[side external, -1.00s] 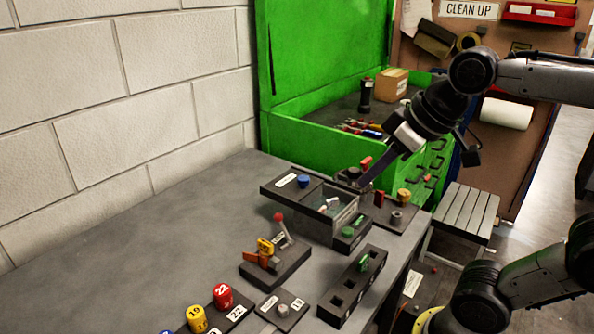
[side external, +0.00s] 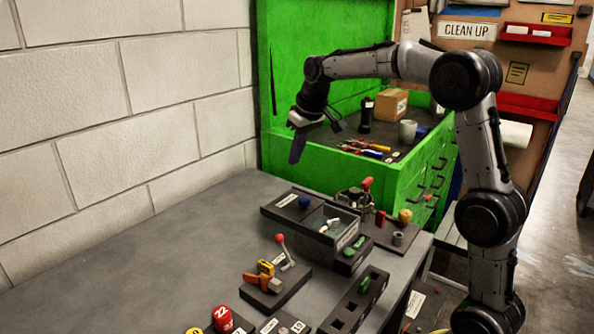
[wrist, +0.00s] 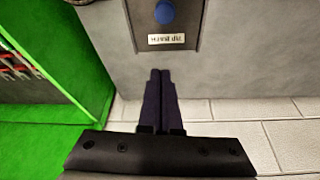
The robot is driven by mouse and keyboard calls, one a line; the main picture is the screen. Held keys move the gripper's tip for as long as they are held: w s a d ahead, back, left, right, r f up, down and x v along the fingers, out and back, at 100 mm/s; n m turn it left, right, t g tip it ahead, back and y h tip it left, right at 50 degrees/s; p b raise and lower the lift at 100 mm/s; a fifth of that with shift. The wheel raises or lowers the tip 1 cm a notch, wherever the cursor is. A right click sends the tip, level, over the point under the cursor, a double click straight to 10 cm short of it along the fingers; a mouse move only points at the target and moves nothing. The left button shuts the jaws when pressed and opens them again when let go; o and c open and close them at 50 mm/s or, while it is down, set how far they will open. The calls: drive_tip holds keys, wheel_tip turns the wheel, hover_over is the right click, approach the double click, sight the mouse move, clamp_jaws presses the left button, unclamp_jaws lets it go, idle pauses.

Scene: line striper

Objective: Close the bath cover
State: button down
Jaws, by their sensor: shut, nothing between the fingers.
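The bath (side external: 345,243) is a grey box on the table, its top partly open with small pale items inside. Its dark cover (side external: 272,207) sits off to the left of the opening, with a blue knob (side external: 305,202) and a white label. In the wrist view the cover (wrist: 141,18) and its blue knob (wrist: 165,11) show at the top edge, partly cut off. My gripper (side external: 294,161) is shut and empty, raised in the air above the wall side of the table. In the wrist view its fingertips (wrist: 160,72) point toward the cover's labelled end, apart from it.
A green tool cabinet (side external: 350,172) stands behind the bath. A white brick wall (side external: 130,110) runs along the left. A red-knobbed lever (side external: 281,250) and a slotted black block (side external: 352,305) stand in front. The table's left part is clear.

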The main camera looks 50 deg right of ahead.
sight(294, 202)
drive_tip(key=x, duration=0.9)
drive_tip(key=shift+f, duration=0.35)
drive_tip(key=shift+s+a+r, duration=0.1)
drive_tip(key=shift+s, duration=0.5)
drive_tip(key=shift+s+a+r, duration=0.1)
drive_tip(key=shift+s+a, duration=0.05)
drive_tip(key=shift+s, duration=0.5)
drive_tip(key=shift+s+a+f, duration=0.1)
drive_tip(key=shift+s+f, duration=0.05)
drive_tip(key=shift+s, duration=0.65)
drive_tip(key=s, duration=1.1)
